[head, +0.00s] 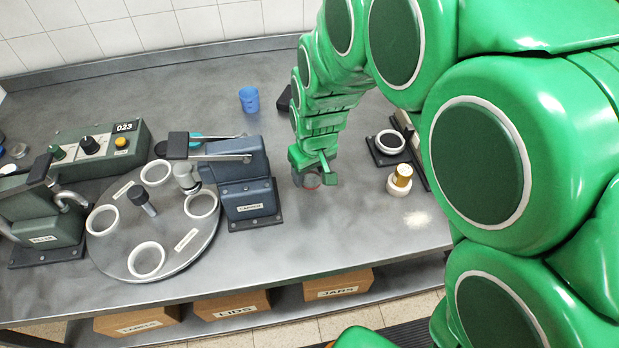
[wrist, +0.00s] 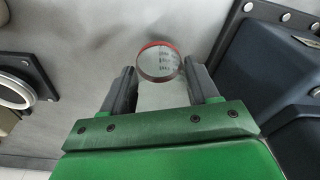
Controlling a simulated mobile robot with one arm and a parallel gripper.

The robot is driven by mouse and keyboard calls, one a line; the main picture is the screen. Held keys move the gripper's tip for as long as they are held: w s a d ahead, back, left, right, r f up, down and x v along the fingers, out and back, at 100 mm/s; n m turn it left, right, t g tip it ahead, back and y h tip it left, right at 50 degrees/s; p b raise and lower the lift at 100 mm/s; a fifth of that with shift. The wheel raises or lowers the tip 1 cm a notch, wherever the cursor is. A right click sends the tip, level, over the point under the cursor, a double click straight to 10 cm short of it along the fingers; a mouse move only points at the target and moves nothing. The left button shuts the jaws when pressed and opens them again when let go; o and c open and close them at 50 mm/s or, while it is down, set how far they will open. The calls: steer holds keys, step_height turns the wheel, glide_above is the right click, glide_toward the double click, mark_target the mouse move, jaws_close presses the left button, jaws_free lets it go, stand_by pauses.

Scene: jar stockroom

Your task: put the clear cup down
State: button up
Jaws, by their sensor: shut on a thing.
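The clear cup (wrist: 158,63) is see-through, with a red rim and small dark markings on its side. It sits between the two grey fingers of my gripper (wrist: 160,74) in the wrist view. In the head view my gripper (head: 311,176) points down over the grey bench (head: 330,235), to the right of the dark blue capping machine. My gripper is shut on the cup. The cup (head: 312,182) is mostly hidden there behind the fingers. I cannot tell whether its base touches the bench.
The capping machine (head: 244,180) stands close left, beside the round turntable (head: 105,243) with white rings. A blue cup (head: 249,99) stands behind. To the right are a black pad with a ring (head: 390,142) and a gold-topped jar (head: 401,178). The bench in front is clear.

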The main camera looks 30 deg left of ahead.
mark_target(310, 180)
steer(key=shift+w+a+f, duration=0.2)
steer(key=shift+a+f, duration=0.05)
steer(key=shift+f, duration=1.65)
steer(key=shift+f, duration=0.1)
steer(key=o, duration=1)
steer(key=r, duration=0.4)
steer(key=d+r, duration=0.1)
steer(key=r, duration=0.7)
steer(key=shift+s+d+r, duration=0.1)
steer(key=shift+s+d, duration=0.05)
steer(key=shift+s, duration=0.15)
